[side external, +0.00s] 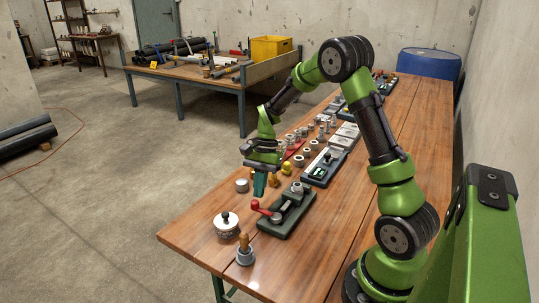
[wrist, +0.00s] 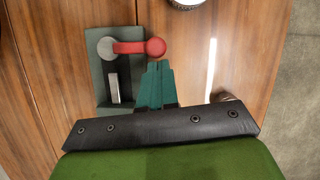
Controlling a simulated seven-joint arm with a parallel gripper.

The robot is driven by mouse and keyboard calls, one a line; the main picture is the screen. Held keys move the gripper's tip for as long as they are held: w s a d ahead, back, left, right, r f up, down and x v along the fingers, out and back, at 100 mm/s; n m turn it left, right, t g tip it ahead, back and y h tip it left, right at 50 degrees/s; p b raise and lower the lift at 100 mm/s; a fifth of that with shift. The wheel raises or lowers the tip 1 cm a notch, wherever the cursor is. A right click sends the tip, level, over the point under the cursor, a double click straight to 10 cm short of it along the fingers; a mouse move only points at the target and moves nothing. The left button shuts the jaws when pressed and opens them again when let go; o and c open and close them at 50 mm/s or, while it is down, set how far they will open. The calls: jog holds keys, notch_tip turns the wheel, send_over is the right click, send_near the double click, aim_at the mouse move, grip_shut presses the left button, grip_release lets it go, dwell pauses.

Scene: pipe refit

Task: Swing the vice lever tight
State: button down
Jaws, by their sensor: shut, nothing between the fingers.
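The vice (side external: 287,214) sits on a dark grey-green base plate near the front of the wooden bench. Its red lever (side external: 265,210) has a round knob and points left in the side view, out past the plate edge. In the wrist view the lever (wrist: 135,47) points right from a grey pivot, and a light metal jaw (wrist: 113,88) shows on the vice. My gripper (side external: 259,192) points down above the knob in the side view, its teal fingers shut and empty. In the wrist view the fingertips (wrist: 158,67) lie just below the knob. I cannot tell whether they touch it.
A lidded metal pot (side external: 227,227) and a grey cup with a wooden-handled tool (side external: 245,251) stand nearby at the bench's front. Yellow fittings (side external: 286,169) and several grey fittings lie behind the vice. The bench right of the vice is clear.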

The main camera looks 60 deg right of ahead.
jog(key=shift+w+a+n+g, duration=0.25)
jog(key=shift+a+n+g, duration=0.4)
jog(key=shift+n, duration=0.55)
jog(key=shift+w+a+n, duration=0.1)
jog(key=shift+a+n, duration=0.5)
jog(key=a+n, duration=0.1)
jog(key=n, duration=0.1)
jog(key=a+n+g+h, duration=0.1)
jog(key=n, duration=0.1)
jog(key=shift+a, duration=0.35)
jog(key=shift+s+a+n+g+h, duration=0.35)
jog(key=shift+a+n, duration=0.3)
jog(key=shift+n, duration=0.4)
jog(key=shift+s+a+n+g+h, duration=0.1)
jog(key=shift+s+a+n+h, duration=0.3)
jog(key=shift+a+n, duration=0.45)
jog(key=shift+s+a+n+h, duration=0.2)
jog(key=shift+n+h, duration=0.05)
jog(key=shift+n, duration=0.35)
jog(key=shift+s+a+n+h, duration=0.15)
jog(key=shift+s+n+h, duration=0.05)
jog(key=shift+n, duration=0.4)
jog(key=shift+s+a+n, duration=0.15)
jog(key=shift+s+n, duration=0.05)
jog(key=shift+n, duration=0.2)
jog(key=shift+w, duration=0.1)
